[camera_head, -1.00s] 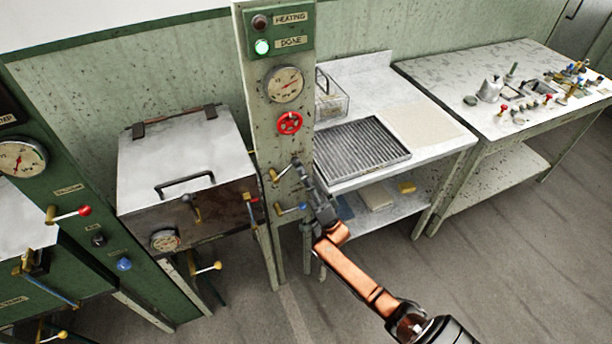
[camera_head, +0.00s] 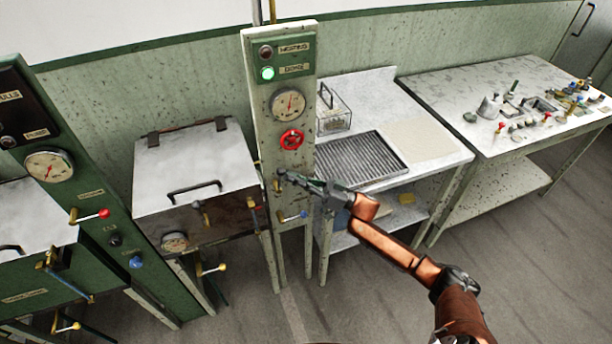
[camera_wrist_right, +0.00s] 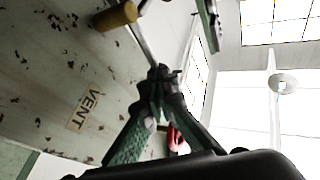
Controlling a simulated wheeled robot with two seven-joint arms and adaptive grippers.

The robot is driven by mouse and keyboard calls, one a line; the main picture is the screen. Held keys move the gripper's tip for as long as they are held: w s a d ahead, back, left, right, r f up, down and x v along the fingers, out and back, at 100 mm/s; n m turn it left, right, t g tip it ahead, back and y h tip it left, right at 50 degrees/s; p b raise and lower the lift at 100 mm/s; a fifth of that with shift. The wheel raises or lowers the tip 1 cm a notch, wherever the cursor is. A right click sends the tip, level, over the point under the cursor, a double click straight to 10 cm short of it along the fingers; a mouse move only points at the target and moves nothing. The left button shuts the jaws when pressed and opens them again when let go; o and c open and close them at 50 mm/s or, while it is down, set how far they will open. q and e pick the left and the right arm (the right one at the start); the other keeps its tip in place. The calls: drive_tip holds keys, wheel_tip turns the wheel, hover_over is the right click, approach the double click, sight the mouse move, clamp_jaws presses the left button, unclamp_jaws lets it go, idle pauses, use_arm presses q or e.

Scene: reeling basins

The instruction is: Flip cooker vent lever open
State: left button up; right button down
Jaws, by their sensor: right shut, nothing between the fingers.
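The cooker panel (camera_head: 255,120) is a tall pale-green post. The VENT label (camera_wrist_right: 86,108) shows on its speckled face in the right wrist view. Near it, a brass cylinder (camera_wrist_right: 118,15) and a thin metal rod (camera_wrist_right: 145,45) belong to a lever. My left gripper is out of view.
A side table with a ribbed tray (camera_head: 360,160) and wire basket (camera_head: 333,110) stands right. A gauge (camera_head: 288,103) and lit green lamp (camera_head: 267,74) sit above.

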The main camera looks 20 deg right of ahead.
drive_tip(key=shift+a+r+n+g+h+p, duration=0.35)
drive_tip(key=shift+n+g+p, duration=0.2)
drive_tip(key=shift+p, duration=0.25)
drive_tip(key=shift+a+f, duration=0.1)
drive_tip(key=v, duration=1.4)
drive_tip(key=shift+f+b, duration=0.35)
drive_tip(key=shift+a, duration=0.1)
